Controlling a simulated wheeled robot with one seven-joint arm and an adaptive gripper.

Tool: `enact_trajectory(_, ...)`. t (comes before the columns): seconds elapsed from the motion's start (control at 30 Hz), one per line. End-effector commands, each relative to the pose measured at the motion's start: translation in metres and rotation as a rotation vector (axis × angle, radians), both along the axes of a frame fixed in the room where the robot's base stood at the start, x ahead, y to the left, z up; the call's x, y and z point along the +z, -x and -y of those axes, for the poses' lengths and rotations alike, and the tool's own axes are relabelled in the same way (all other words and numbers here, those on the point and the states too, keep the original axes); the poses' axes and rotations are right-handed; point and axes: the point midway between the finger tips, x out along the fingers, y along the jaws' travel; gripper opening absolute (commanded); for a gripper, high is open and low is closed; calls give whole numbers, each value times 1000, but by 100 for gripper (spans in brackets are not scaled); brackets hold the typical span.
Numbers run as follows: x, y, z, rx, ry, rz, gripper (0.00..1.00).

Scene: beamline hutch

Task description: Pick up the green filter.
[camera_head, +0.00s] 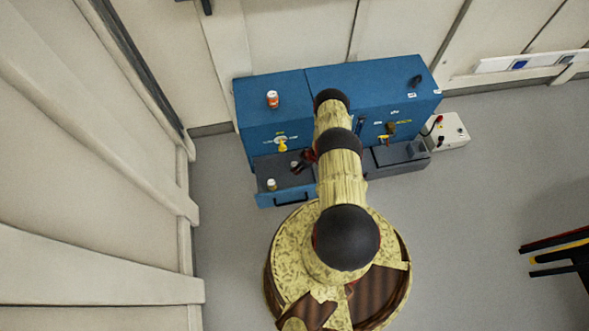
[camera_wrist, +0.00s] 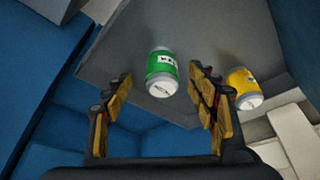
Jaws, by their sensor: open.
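The green filter (camera_wrist: 161,73) is a small green canister with pale silver ends and a white label, seen in the wrist view on a grey surface (camera_wrist: 205,30). My gripper (camera_wrist: 161,79) is open, with one finger on each side of the green filter in the picture. No contact shows, and the distance ahead of the fingertips is hard to judge. In the head view my arm covers much of the work area, and I cannot make out the green filter there.
A yellow canister (camera_wrist: 243,87) is close to the right finger. In the head view, a blue cabinet (camera_head: 350,82) stands by the wall with an orange can (camera_head: 272,99) on top; an open drawer (camera_head: 290,194) holds a white-topped canister (camera_head: 271,184).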

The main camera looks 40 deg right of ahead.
Motion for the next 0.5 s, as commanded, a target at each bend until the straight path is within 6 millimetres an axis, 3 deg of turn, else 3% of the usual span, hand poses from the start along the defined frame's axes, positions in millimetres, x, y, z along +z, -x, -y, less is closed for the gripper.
enact_trajectory(0.3, -39, -20, -10, 1, -1, 0, 58)
enact_trajectory(0.5, -48, -26, -10, 1, 0, 0, 58)
